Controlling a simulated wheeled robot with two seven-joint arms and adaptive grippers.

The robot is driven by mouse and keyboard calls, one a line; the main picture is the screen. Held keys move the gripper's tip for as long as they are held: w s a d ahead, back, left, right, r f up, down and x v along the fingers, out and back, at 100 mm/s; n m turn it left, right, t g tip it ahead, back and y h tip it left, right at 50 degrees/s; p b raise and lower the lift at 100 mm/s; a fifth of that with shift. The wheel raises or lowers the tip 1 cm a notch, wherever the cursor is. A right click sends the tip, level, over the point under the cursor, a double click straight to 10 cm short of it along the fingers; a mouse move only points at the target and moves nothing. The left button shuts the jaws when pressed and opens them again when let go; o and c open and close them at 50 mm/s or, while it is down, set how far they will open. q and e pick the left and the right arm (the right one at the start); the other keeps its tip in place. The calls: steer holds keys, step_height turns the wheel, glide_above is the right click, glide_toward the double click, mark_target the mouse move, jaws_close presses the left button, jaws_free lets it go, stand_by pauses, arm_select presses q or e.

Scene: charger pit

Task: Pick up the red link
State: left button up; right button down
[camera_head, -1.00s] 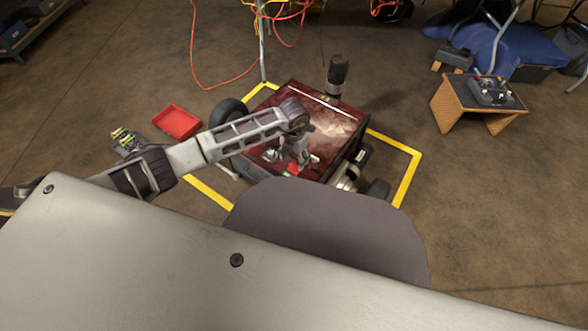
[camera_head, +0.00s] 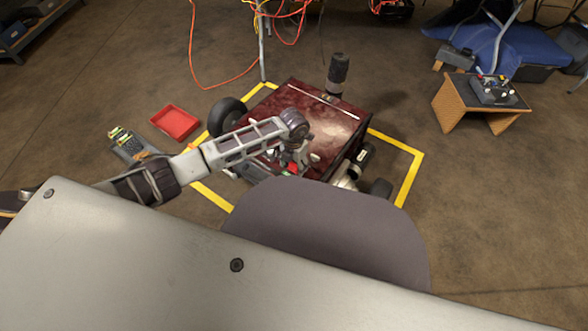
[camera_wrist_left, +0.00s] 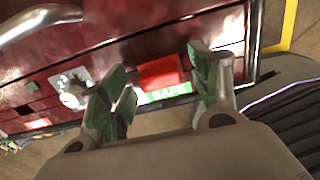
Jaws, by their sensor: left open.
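The red link (camera_wrist_left: 160,73) is a small red block in the left wrist view, on the side of a dark red wheeled machine (camera_head: 318,115), just above a green and white label (camera_wrist_left: 168,92). My left gripper (camera_head: 294,160) is over the machine's near edge in the head view. In the left wrist view its green-padded fingers (camera_wrist_left: 163,88) are apart, one on each side of the red block in the picture. I cannot tell whether they touch it. In the head view the link is mostly hidden by the gripper. My right gripper is not in view.
A silver knob (camera_wrist_left: 73,96) sits left of the fingers, with a metal handle (camera_wrist_left: 40,20) farther up. A red tray (camera_head: 175,122) lies on the floor to the left. Yellow tape (camera_head: 407,180) outlines the floor around the machine. A small wooden stand (camera_head: 452,103) is at right.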

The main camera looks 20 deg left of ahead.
mark_target(294, 164)
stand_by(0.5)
arm_select(q)
steer(key=c, duration=1.1)
steer(key=shift+r, duration=0.1)
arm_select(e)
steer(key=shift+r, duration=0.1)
